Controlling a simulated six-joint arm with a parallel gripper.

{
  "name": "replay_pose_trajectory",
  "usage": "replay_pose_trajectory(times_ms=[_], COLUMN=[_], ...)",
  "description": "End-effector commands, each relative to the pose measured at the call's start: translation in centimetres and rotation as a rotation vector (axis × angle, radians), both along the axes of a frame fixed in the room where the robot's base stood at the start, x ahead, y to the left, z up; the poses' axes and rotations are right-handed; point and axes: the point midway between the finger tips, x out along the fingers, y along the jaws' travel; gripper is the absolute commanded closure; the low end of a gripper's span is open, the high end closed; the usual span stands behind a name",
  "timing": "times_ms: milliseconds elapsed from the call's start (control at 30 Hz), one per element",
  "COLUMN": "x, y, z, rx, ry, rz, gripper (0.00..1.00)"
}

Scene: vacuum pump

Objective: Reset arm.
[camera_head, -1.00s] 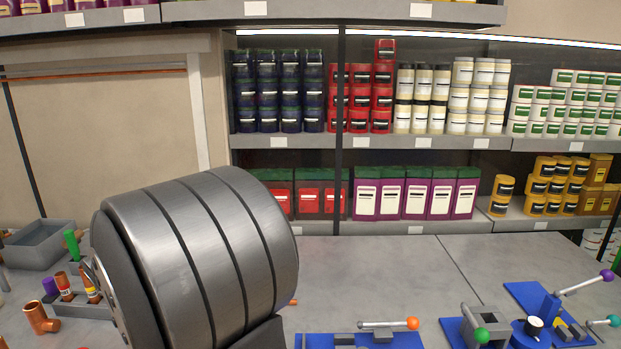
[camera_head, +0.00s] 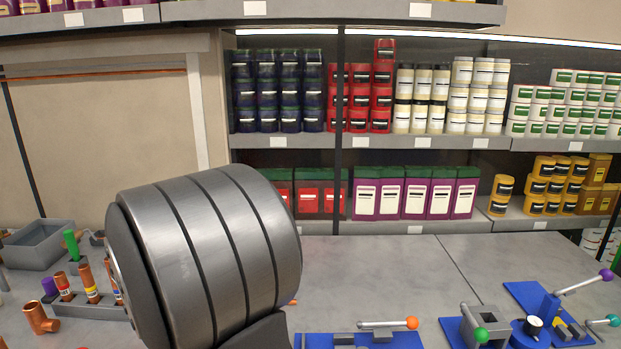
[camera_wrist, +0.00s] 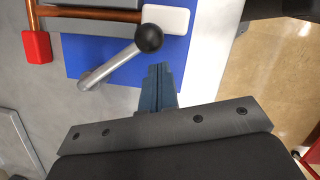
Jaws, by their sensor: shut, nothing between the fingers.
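My gripper (camera_wrist: 160,75) shows in the wrist view with its bluish fingers together and nothing between them. It is above the front edge of the worktable, beside a blue base plate (camera_wrist: 100,58). A grey lever with a black ball knob (camera_wrist: 149,38) lies on that plate, close to the fingertips but apart in the picture. In the head view my large grey arm link fills the lower left, and the gripper itself is out of that view.
Blue fixtures with an orange-knobbed lever (camera_head: 412,323) and a green-knobbed clamp (camera_head: 481,335) stand at right. A grey bin (camera_head: 38,245) and copper fittings (camera_head: 42,318) are at left. A copper pipe with a red cap (camera_wrist: 36,46) lies near the plate. The table's back middle is clear.

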Motion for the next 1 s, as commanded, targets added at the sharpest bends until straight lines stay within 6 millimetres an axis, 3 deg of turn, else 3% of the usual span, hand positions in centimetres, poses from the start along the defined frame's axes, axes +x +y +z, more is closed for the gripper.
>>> replay_pose_trajectory(times_ms=[67, 267, 767, 800, 1000], x=[0.0, -1.6, -3.0, -2.8, -2.3], y=[-0.3, 2.8, 5.5, 5.0, 3.8], z=[0.1, 1.0, 10.8, 9.4, 5.4], rx=[0.000, 0.000, 0.003, -0.004, -0.004], ry=[-0.001, -0.002, -0.003, 0.003, 0.003], rz=[0.001, 0.006, 0.000, -0.002, -0.002], gripper=[1.00, 1.00, 1.00, 1.00, 1.00])
